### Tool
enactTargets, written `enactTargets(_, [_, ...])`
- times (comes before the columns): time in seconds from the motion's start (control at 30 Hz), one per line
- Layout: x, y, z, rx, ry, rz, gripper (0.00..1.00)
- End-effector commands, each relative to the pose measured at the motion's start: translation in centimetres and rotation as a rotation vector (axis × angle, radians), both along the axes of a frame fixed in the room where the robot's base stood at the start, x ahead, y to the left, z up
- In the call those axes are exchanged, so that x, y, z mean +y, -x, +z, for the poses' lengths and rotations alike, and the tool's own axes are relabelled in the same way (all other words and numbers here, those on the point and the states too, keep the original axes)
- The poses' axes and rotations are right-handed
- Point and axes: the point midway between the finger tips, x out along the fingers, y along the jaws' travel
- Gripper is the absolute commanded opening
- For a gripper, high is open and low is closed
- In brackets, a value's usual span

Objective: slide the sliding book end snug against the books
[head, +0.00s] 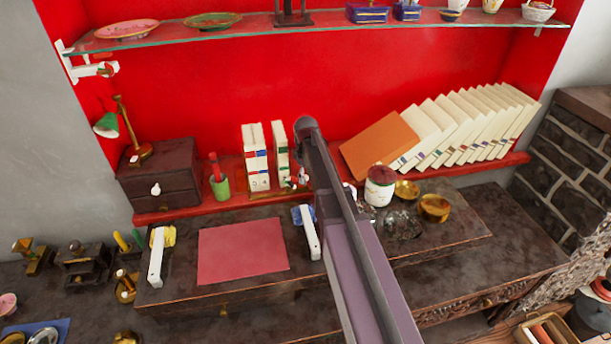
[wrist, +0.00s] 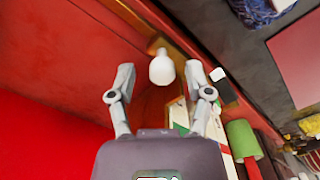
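Upright cream books (head: 256,158) stand on the red shelf in the head view, with a narrow group (head: 281,150) to their right, a small gap between them. In the wrist view their coloured edges (wrist: 180,115) show partly behind my right finger. A white knob (wrist: 162,68), apparently the sliding book end's, shows between my fingertips; the rest of the book end is hard to make out. My gripper (wrist: 160,76) is open, one finger to each side of the knob, with visible gaps. In the head view my gripper (head: 297,182) is small and mostly hidden by my arm, just right of the upright books.
A leaning row of books (head: 470,122), an orange book (head: 380,142) and a white jar (head: 379,186) are to the right. The desk with a pink blotter (head: 243,250) lies in front. A glass shelf (head: 330,30) hangs above.

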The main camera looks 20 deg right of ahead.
Motion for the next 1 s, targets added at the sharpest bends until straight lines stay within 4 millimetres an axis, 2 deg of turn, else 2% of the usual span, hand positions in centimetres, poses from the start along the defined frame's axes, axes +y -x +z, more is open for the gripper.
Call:
enactTargets(0.33, [-0.1,0.0,0.2,-0.001,0.001,0.006,0.67])
enactTargets(0.53, [-0.1,0.0,1.4,-0.001,0.001,0.074,0.67])
enactTargets(0.77, [-0.1,0.0,4.8,-0.001,0.001,0.286,0.67])
enactTargets(1.0, [0.1,0.0,9.2,-0.001,0.0,0.606,0.67])
